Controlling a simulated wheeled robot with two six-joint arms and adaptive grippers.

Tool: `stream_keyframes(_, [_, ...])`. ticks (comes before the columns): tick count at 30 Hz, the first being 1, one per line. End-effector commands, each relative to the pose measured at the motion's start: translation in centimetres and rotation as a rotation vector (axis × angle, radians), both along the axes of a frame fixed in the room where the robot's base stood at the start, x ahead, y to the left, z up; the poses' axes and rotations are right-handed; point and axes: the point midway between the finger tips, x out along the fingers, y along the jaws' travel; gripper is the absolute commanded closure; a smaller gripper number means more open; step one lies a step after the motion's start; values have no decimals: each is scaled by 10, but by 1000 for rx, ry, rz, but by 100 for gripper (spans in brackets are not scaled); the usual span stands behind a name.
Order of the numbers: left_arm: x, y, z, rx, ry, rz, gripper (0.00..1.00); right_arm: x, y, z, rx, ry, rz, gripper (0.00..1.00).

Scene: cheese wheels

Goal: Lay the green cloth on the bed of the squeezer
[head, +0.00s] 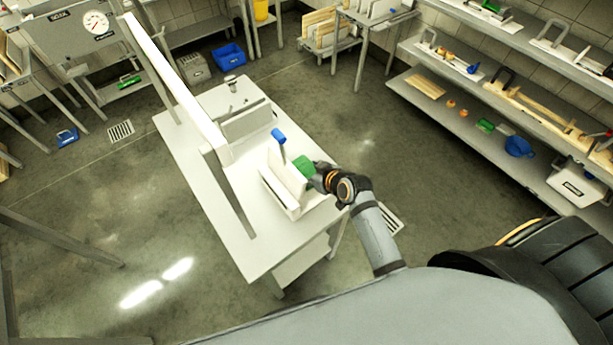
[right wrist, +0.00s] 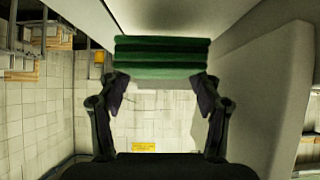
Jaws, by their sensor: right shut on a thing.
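The green cloth (head: 303,164) is a folded, layered block. My right gripper (head: 315,172) is shut on it at the table, and the right wrist view shows the cloth (right wrist: 160,57) between the two fingertips (right wrist: 160,82). In the head view the cloth is at the right side of a white device with upright plates and a blue-topped lever, which looks like the squeezer (head: 283,190). I cannot tell whether the cloth touches its bed, which is mostly hidden by the plates and my gripper. My left gripper is not in view.
The squeezer stands on a white table (head: 200,165), with another white box-like device (head: 246,122) behind it. A long white beam (head: 175,75) runs over the table's left side. Shelves (head: 470,125) with tools and blocks line the right wall. The floor between is clear.

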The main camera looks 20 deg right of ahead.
Motion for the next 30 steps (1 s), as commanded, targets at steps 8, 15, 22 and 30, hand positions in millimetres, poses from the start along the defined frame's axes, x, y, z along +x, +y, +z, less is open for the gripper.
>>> stream_keyframes(8, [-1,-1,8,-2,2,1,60,-1,6,-24,-1,4,0,66])
stream_keyframes(15, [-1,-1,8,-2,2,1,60,0,6,-38,-1,0,-2,66])
stream_keyframes(22, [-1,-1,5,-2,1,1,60,0,6,-42,-1,1,-1,66])
stream_keyframes(30, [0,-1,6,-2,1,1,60,0,6,-40,-1,1,-1,26])
